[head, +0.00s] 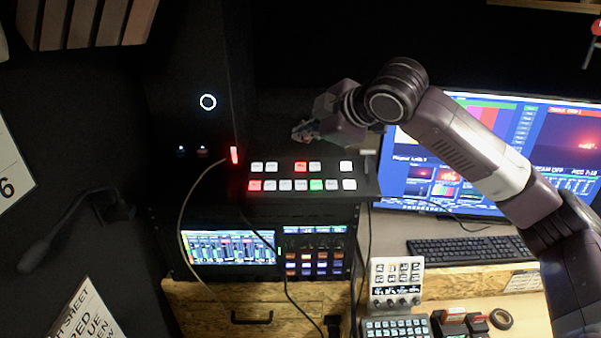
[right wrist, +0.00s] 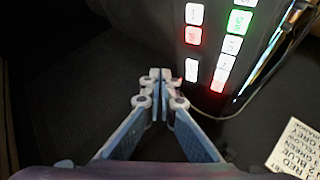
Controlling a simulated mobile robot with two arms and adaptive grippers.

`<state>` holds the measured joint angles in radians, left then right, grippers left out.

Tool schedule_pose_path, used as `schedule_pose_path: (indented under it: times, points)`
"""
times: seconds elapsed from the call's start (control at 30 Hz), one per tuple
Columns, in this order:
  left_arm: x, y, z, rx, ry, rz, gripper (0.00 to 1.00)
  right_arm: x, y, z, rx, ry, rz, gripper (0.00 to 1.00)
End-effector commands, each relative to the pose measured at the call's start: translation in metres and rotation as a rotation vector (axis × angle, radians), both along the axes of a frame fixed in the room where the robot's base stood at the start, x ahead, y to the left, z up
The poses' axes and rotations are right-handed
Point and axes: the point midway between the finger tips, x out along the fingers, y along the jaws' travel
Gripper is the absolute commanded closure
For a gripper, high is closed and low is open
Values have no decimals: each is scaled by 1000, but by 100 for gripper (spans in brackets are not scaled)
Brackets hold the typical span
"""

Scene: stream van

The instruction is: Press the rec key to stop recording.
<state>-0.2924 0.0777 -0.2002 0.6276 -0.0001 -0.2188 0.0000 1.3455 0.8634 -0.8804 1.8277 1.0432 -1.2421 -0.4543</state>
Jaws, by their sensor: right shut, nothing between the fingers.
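A black key panel (head: 318,194) with two rows of lit keys sits on top of the rack. One key in the upper row (head: 300,167) and the leftmost key in the lower row (head: 255,185) glow red, one lower key (head: 316,185) glows green, and the others are white. The key labels are too small to read, so I cannot tell which is the rec key. My right gripper (head: 303,133) is shut and empty, behind and above the upper row. In the right wrist view its fingertips (right wrist: 160,75) meet beside the keys, apart from the red key (right wrist: 193,36). My left gripper is out of view.
A large monitor (head: 470,208) stands at the right behind my right arm, with a keyboard (head: 468,250) before it. Below the panel are a lit mixer screen (head: 228,248) and a button unit (head: 314,262). Cables hang in front of the rack.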

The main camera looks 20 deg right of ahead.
Motion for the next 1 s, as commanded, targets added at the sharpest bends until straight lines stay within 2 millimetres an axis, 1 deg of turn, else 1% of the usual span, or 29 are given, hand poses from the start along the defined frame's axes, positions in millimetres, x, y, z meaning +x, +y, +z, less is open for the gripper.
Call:
schedule_pose_path:
  times: [0.03,0.23,0.4,0.57,1.0]
  points:
    - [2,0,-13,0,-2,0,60,2,0,-13,0,0,0,100]
    - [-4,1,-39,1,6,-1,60,8,-2,-40,0,1,0,100]
    - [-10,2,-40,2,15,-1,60,12,-4,-54,-1,2,0,100]
    - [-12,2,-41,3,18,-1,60,14,-4,-59,0,1,0,100]
    - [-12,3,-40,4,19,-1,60,14,-4,-59,0,0,0,100]
